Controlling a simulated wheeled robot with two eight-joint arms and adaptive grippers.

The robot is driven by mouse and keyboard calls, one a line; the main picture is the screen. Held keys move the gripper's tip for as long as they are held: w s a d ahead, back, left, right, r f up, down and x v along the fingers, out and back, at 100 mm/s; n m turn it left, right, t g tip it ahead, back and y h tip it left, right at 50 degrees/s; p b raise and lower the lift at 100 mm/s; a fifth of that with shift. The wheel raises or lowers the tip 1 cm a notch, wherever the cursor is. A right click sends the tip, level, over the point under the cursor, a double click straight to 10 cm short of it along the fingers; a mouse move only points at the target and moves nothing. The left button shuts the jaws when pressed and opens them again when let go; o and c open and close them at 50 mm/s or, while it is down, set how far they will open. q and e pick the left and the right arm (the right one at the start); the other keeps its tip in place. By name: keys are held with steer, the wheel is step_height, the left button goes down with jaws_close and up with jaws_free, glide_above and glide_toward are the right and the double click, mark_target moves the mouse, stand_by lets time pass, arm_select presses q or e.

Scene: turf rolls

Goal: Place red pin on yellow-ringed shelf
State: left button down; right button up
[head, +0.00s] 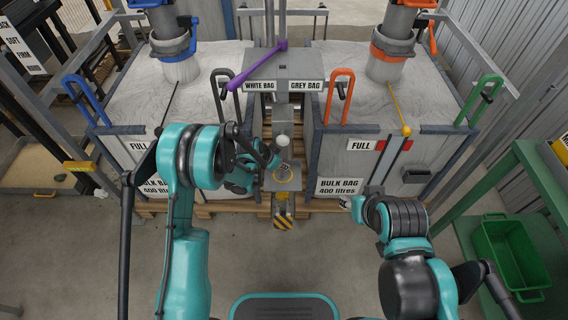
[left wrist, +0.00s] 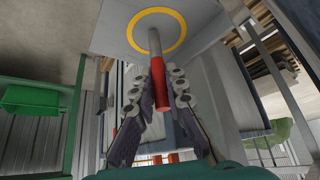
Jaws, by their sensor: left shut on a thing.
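The red pin (left wrist: 159,92) has a red grip and a grey shaft. My left gripper (left wrist: 158,92) is shut around the red grip in the left wrist view. The shaft overlaps the yellow ring on the grey shelf (left wrist: 112,32); I cannot tell whether it touches the shelf. In the head view, the shelf (head: 268,184) sits low between the two bulk bags, with my left gripper (head: 268,157) at its left edge. The pin is not clearly visible there. My right gripper (head: 358,206) is at the right bag's front, its fingers too unclear to judge.
White-walled bulk bag bays (head: 345,160) flank the shelf closely. A purple lever (head: 258,66) and a yellow-tipped rod (head: 398,108) are above. A green bin (head: 508,250) stands at right. The front floor is open.

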arm_select(q)
steer(key=shift+w+d+f, duration=0.1)
steer(key=shift+d+f, duration=0.05)
steer(key=shift+f, duration=0.05)
steer(key=c, duration=1.6)
jaws_free()
steer(key=shift+o, duration=0.2)
steer(key=shift+r, duration=0.1)
steer(key=s+a+r+n+y+p, duration=0.1)
steer(key=s+a+r, duration=0.35)
steer(key=r, duration=0.35)
steer(key=s+a+r+n+t+p, duration=0.1)
steer(key=s+a+r+n+p, duration=0.15)
steer(key=s+r, duration=0.45)
steer(key=s+a+r+n+y+p, duration=0.1)
steer(key=s+a+r, duration=0.25)
steer(key=r, duration=0.65)
steer(key=s+a+r+n+y, duration=0.1)
steer(key=s+a+r+n, duration=0.1)
steer(key=s, duration=0.5)
steer(key=s+a+r+n+t+y, duration=0.1)
steer(key=s+a+r+n, duration=0.1)
steer(key=s+a, duration=0.3)
steer(key=shift+s+r+t+y, duration=0.15)
steer(key=shift+s+t+y, duration=0.15)
steer(key=shift+s, duration=0.9)
